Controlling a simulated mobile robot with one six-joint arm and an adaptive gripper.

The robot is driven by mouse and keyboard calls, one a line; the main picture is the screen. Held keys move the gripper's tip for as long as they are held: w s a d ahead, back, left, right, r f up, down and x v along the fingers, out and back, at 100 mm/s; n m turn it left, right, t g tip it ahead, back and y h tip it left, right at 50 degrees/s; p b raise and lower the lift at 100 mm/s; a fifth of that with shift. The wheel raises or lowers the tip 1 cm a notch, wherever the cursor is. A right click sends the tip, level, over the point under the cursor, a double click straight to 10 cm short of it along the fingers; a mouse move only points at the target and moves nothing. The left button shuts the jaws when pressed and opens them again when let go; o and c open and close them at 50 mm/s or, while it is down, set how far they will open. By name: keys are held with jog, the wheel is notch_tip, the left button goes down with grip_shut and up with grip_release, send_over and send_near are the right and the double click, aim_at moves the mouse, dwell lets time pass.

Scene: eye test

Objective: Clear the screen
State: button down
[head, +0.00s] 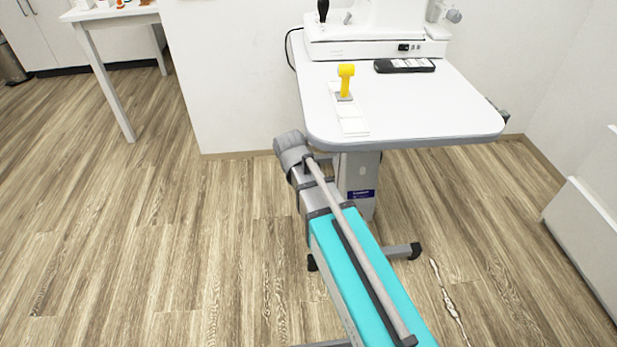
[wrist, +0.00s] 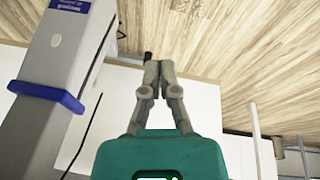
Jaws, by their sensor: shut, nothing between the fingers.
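I cannot make out a screen in either view. A white eye-test machine (head: 375,28) stands at the back of the white table (head: 440,110); its top is cut off by the frame. A black handheld device with pale markings (head: 404,65) lies in front of it. A yellow upright object (head: 346,78) stands at the far end of a white strip (head: 352,122) on the table's left part. My gripper (wrist: 158,68) is shut and empty in the wrist view, with the table's column (wrist: 60,50) to its left. I cannot make out my gripper in the head view.
The table's right half is bare. A black cable (head: 291,48) hangs at its left edge. A side table (head: 100,14) with small items stands at the upper left. A white panel (head: 590,235) stands at the right. The wooden floor (head: 130,230) is open on the left.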

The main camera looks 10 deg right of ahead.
jog(key=w+a+r+n+t+h+p, duration=0.1)
jog(key=w+a+r+p, duration=0.2)
jog(key=r+p, duration=0.9)
jog(key=w+a+r+n+t+h+p, duration=0.1)
jog(key=w+a+r+p, duration=0.3)
jog(key=r+p, duration=0.9)
jog(key=w+a+r+t+h+p, duration=0.1)
jog(key=w+a+r+t+p, duration=0.2)
jog(key=r+p, duration=0.9)
notch_tip(320, 180, up, 8)
jog(key=shift+w+a+f+n+h+p, duration=0.3)
jog(key=shift+w+a+n+h, duration=0.15)
jog(key=shift+w, duration=0.75)
